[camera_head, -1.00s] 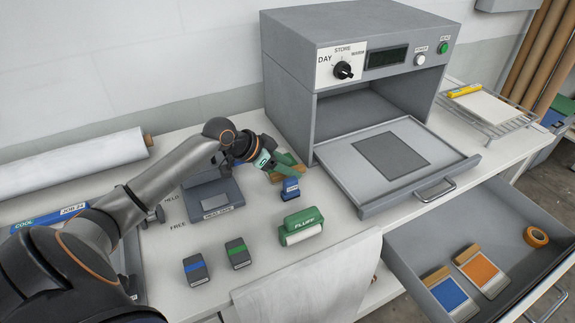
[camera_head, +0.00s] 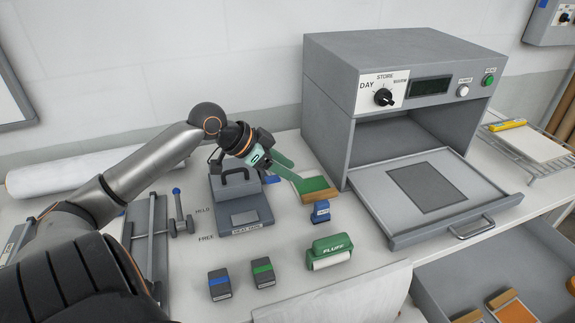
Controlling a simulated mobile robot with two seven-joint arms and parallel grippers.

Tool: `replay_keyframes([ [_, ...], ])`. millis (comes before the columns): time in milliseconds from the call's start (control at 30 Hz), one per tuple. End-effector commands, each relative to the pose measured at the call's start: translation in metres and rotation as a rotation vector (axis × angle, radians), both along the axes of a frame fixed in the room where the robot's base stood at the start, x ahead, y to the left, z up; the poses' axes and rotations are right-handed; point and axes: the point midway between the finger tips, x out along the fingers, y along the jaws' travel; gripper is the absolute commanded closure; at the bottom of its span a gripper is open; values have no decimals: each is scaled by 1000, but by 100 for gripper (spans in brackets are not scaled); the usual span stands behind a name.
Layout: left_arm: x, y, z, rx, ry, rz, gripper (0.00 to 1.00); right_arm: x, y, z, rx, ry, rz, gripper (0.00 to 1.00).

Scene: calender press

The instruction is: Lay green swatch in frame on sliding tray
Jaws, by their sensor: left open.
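The green swatch (camera_head: 315,184), with a wooden strip along its front edge, lies on the bench just left of the press. My left gripper (camera_head: 288,172) is open, with its green fingers reaching to the swatch's left side; whether they touch it cannot be told. The sliding tray (camera_head: 384,202) is pulled out of the press. The frame (camera_head: 426,187) shows on it as a dark grey rectangle with nothing lying in it. My right gripper is out of view.
The grey press (camera_head: 340,75) stands behind the tray. A small blue block (camera_head: 320,212) and the green FLUFF roller (camera_head: 329,252) are in front of the swatch. A grey device (camera_head: 238,204) stands to its left. An open drawer (camera_head: 470,270) lies below the tray.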

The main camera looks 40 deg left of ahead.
Motion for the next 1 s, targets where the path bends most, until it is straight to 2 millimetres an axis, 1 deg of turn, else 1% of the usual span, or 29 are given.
replay_keyframes([
  [133, 1, 1, 0, -5, 17, 2, 38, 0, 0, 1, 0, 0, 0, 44],
  [267, 7, -1, -8, -17, 82, 6, 38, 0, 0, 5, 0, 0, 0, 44],
  [433, 20, -11, -21, -13, 218, -7, 38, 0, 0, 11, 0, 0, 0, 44],
  [600, 32, -23, -25, 28, 352, -29, 38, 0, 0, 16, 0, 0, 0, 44],
  [767, 41, -33, -17, 96, 467, -46, 38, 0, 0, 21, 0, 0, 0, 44],
  [867, 47, -36, -6, 159, 541, -47, 38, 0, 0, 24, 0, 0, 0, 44],
  [1000, 52, -37, 14, 257, 628, -34, 38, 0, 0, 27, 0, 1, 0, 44],
])
